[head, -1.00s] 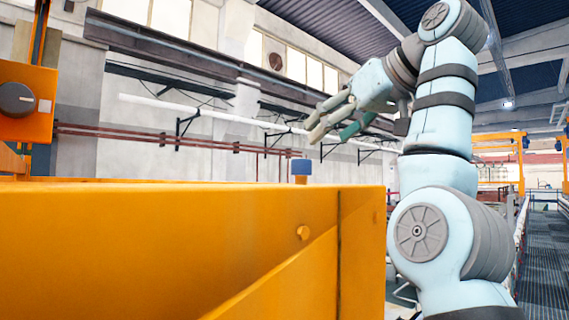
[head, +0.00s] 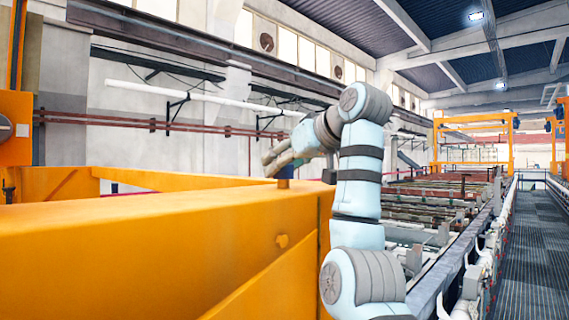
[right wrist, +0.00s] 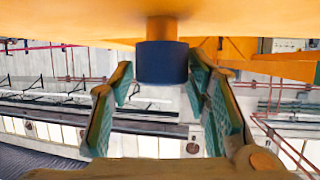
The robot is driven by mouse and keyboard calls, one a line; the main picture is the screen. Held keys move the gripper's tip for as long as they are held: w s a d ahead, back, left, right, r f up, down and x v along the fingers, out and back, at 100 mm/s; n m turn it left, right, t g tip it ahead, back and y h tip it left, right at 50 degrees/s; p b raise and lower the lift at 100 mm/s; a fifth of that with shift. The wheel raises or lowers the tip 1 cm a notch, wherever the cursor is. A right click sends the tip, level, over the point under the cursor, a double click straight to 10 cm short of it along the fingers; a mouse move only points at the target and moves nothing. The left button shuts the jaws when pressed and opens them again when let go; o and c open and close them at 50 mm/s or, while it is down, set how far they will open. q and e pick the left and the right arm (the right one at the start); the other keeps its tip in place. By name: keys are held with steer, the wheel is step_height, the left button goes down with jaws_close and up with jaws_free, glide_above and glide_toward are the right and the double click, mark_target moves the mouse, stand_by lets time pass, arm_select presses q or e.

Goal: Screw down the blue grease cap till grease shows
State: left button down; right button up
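The blue grease cap (right wrist: 161,62) sits on an orange stem (right wrist: 161,28) on the orange machine body, and the right wrist view shows it upside down. My right gripper (right wrist: 159,80) is open, with its green-padded fingers on both sides of the cap and a visible gap to each side. No grease can be made out. My left gripper is out of view.
An orange post with a dark knob (head: 5,127) stands at the far left. Racks (head: 430,215) run along the right beside a grated walkway (head: 530,240).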

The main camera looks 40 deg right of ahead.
steer(key=shift+w+a, duration=0.1)
steer(key=c, duration=0.7)
steer(key=shift+m+h, duration=0.4)
steer(key=shift+h, duration=0.1)
steer(key=m+g+h, duration=0.1)
steer(key=m+h, duration=0.1)
steer(key=m+g+h, duration=0.1)
steer(key=m+h, duration=0.2)
steer(key=shift+a+g+h, duration=0.1)
steer(key=shift+g+h, duration=0.2)
steer(key=m+g+h, duration=0.4)
steer(key=m+g, duration=0.1)
steer(key=m, duration=0.1)
steer(key=shift+g+h, duration=0.3)
steer(key=shift+m, duration=0.3)
steer(key=o, duration=1.2)
steer(key=shift+c, duration=0.2)
steer(key=shift+o, duration=0.2)
steer(key=shift+w+d+f, duration=0.1)
steer(key=shift+d, duration=0.2)
